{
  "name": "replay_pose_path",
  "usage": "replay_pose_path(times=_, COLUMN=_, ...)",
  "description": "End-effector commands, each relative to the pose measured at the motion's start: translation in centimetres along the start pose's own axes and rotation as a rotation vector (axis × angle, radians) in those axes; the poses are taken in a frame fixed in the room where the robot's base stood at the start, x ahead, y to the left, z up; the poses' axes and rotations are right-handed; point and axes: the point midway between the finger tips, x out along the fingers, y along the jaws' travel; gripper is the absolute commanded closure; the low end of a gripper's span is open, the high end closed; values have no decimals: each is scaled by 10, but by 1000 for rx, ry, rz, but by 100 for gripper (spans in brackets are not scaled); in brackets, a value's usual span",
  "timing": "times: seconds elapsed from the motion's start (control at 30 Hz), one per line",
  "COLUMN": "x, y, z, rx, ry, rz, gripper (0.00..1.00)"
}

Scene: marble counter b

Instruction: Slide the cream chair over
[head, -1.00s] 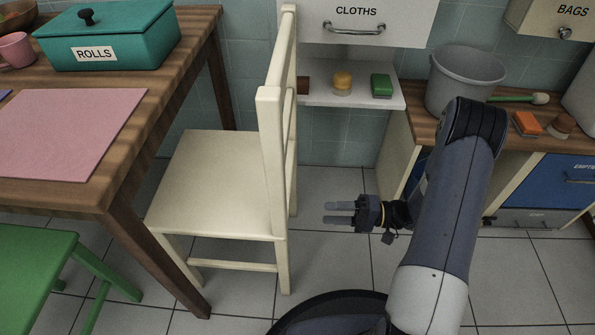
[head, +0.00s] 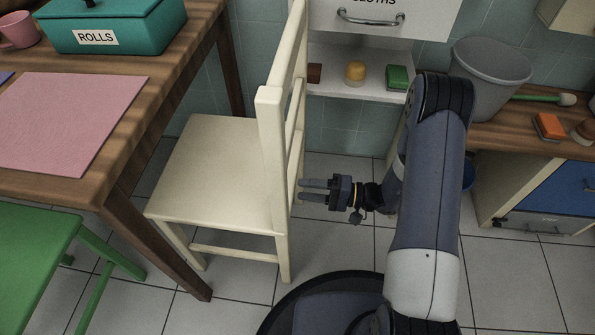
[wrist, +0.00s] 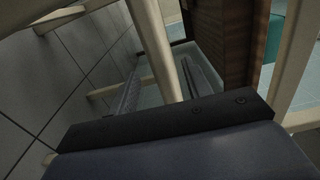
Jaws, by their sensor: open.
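The cream chair (head: 215,170) stands upright on the tiled floor, its seat partly beside and under the wooden table's edge and its tall back on the right. My gripper (head: 302,190) is open and empty, at the right of the chair's back, fingers pointing left at it. The fingertips are very close to the back's near post; whether they touch it I cannot tell. In the wrist view, a cream chair bar (wrist: 155,50) shows between my two fingers, and the gripper (wrist: 165,90) is not closed on it.
The wooden table (head: 160,90) with a pink mat (head: 70,120) and teal ROLLS box (head: 115,30) stands left. A green stool (head: 35,255) is at the lower left. A shelf (head: 350,90) and a counter with a grey bucket (head: 490,75) stand behind and right.

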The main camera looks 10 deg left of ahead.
Motion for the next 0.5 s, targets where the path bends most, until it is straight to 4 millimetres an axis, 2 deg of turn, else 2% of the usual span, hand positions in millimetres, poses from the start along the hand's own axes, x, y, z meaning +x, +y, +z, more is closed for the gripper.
replay_pose_path(times=0.03, x=11, y=3, z=0, rx=-2, ry=-6, rz=0, gripper=53)
replay_pose_path(times=0.2, x=36, y=2, z=0, rx=-2, ry=-3, rz=1, gripper=53)
replay_pose_path(times=0.5, x=50, y=0, z=0, rx=-1, ry=1, rz=0, gripper=53)
